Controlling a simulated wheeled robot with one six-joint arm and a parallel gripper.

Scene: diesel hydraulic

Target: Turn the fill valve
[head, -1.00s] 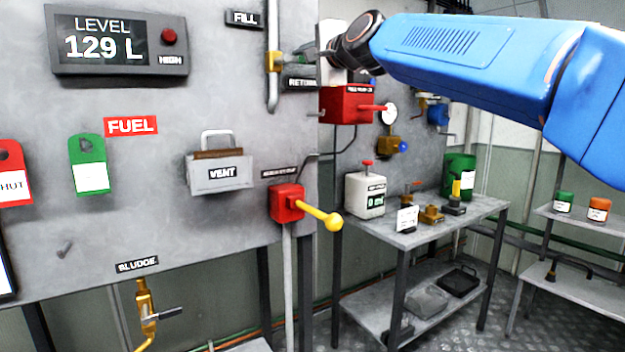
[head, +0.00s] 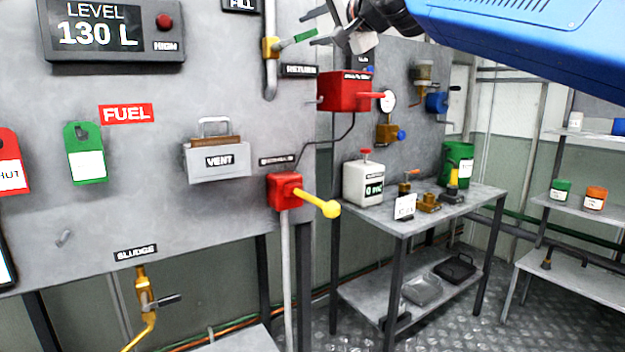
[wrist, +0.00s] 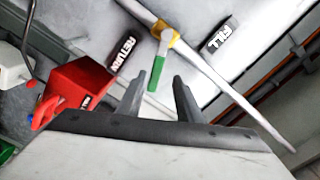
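The fill valve has a brass body (head: 271,48) on a vertical grey pipe, and its green-sleeved handle (head: 303,36) points right, across the pipe. In the wrist view the green handle (wrist: 158,75) lies ahead of my fingers, near the gap between their tips, with the brass body (wrist: 170,36) beyond. My gripper (head: 316,27) is open and empty, just right of the handle's end, and no contact shows. Its two dark fingers also show spread in the wrist view (wrist: 168,70). The FILL label (head: 240,4) is cut by the top edge.
The level display (head: 112,30) reads 130 L. A RETURN label (head: 299,71) and a red box with a red lever (head: 345,92) sit below my gripper. A yellow-handled red valve (head: 285,191) and a VENT box (head: 217,161) are lower. A workbench (head: 425,225) stands right.

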